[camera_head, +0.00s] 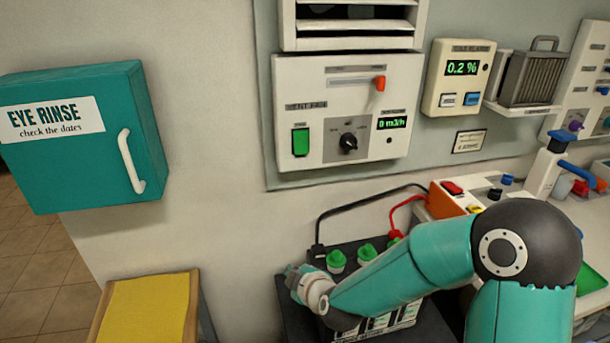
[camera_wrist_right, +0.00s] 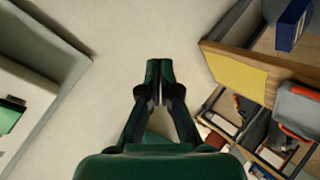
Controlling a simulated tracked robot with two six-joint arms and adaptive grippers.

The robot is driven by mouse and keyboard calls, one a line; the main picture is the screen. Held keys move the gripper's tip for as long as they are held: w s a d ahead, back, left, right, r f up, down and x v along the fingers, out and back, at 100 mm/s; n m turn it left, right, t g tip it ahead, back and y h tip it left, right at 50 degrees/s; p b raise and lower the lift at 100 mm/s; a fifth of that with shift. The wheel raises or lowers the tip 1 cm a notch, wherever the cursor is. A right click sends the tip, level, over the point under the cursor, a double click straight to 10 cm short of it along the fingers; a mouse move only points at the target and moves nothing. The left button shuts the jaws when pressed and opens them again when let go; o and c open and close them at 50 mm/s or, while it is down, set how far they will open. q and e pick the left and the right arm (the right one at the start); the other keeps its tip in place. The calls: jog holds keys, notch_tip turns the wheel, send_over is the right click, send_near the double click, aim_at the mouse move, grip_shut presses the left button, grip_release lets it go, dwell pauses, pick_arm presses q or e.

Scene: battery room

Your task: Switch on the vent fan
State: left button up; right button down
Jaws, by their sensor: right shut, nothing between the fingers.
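The vent fan panel (camera_head: 350,75) is a white box on the wall in the head view. It has a green switch (camera_head: 300,142) at its lower left, a black knob (camera_head: 348,142) in the middle and an orange lever (camera_head: 379,83) at the upper right. Its small display (camera_head: 392,122) reads 0 m3/h. My right gripper (camera_head: 293,280) is below and apart from the panel, in front of the wall. In the right wrist view the gripper (camera_wrist_right: 160,80) is shut and empty, and part of the panel with the green switch (camera_wrist_right: 8,116) shows at the left edge. My left gripper is not in view.
A teal eye rinse box (camera_head: 80,135) hangs at the left. A gas alarm (camera_head: 458,78) reading 0.2 % is right of the panel. Batteries with green caps (camera_head: 336,260) and cables stand below, close to my right arm. A yellow-topped stand (camera_head: 145,310) is at the lower left.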

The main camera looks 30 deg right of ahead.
aim_at(302, 152)
jog(key=d+r+n+t+h, duration=0.2)
jog(key=d+r, duration=0.1)
jog(key=r, duration=0.8)
jog(key=d+r+n+t+h+p, duration=0.1)
jog(key=d+r+n+t+h, duration=0.1)
jog(key=r, duration=0.9)
jog(key=shift+w+d+r+n+t, duration=0.25)
jog(key=shift+d+n, duration=0.25)
jog(key=shift+d, duration=0.35)
jog(key=shift+w+f+p, duration=0.1)
jog(key=shift+p, duration=0.2)
jog(key=p+x, duration=0.3)
jog(key=x, duration=1)
jog(key=shift+w, duration=0.35)
